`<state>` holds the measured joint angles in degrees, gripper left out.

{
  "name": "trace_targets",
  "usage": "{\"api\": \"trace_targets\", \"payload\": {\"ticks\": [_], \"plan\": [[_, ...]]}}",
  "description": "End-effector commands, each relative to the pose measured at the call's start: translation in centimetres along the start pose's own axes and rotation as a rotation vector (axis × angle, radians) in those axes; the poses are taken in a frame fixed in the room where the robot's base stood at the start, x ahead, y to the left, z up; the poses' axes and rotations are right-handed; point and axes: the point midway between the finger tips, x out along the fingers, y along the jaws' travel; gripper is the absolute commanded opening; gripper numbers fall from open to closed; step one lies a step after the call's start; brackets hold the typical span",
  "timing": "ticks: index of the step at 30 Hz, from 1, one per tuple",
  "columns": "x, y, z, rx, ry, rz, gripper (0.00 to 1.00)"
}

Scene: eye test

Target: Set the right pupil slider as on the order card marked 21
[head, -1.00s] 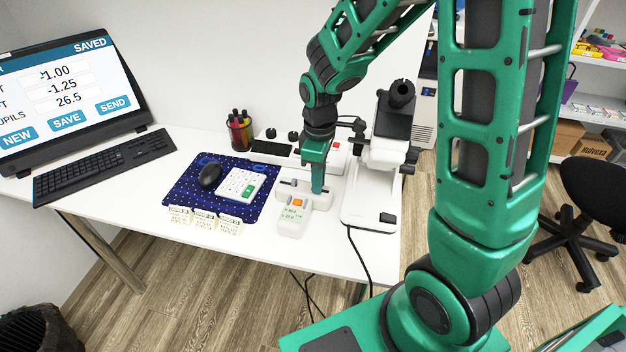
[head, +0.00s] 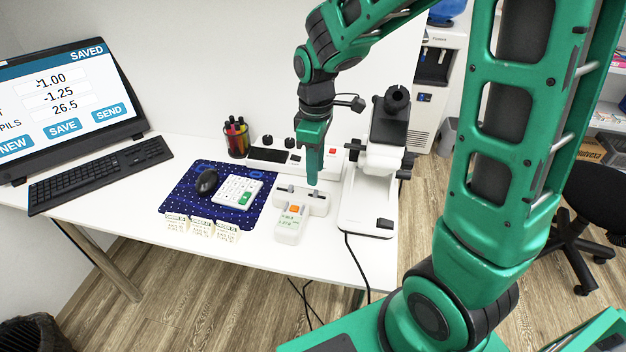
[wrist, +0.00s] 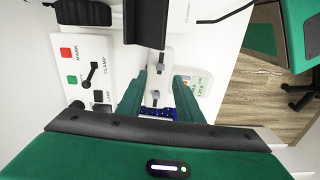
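The white slider block (head: 289,199) lies on the desk with two small grey slider knobs. The right knob (wrist: 160,68) is the upper one in the wrist view, and the left knob (wrist: 155,96) is below it. My gripper (head: 312,183) points down just above the right part of the block. In the wrist view my gripper (wrist: 159,80) has its two green fingers apart, with nothing between them but the block below. Three cream order cards (head: 201,228) stand along the mat's front edge. Their print is too small to read, so I cannot tell which is marked 21.
A handheld readout (head: 290,227) with an orange button touches the block's front. A control box (head: 333,165) with knobs is behind. The blue mat (head: 178,199) bears a mouse and keypad. The monitor (head: 60,90) shows 26.5.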

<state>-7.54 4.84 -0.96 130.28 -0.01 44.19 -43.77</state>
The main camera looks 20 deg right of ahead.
Motion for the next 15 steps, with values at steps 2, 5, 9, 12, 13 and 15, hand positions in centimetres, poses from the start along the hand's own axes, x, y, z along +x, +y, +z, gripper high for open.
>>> {"api": "trace_targets", "payload": {"ticks": [2,5,9,12,13,15], "plan": [[-1.5,0.1,-0.1,0.000,0.003,0.003,0.33],[-2.8,0.1,-0.1,0.000,0.003,0.003,0.33],[-3.9,0.1,-0.1,0.000,0.001,0.001,0.33],[-4.3,0.1,-0.1,0.000,0.000,0.000,0.33],[-4.3,0.1,-0.1,0.000,0.000,0.000,0.33],[-4.3,0.1,-0.1,0.000,0.000,0.000,0.33]]}}
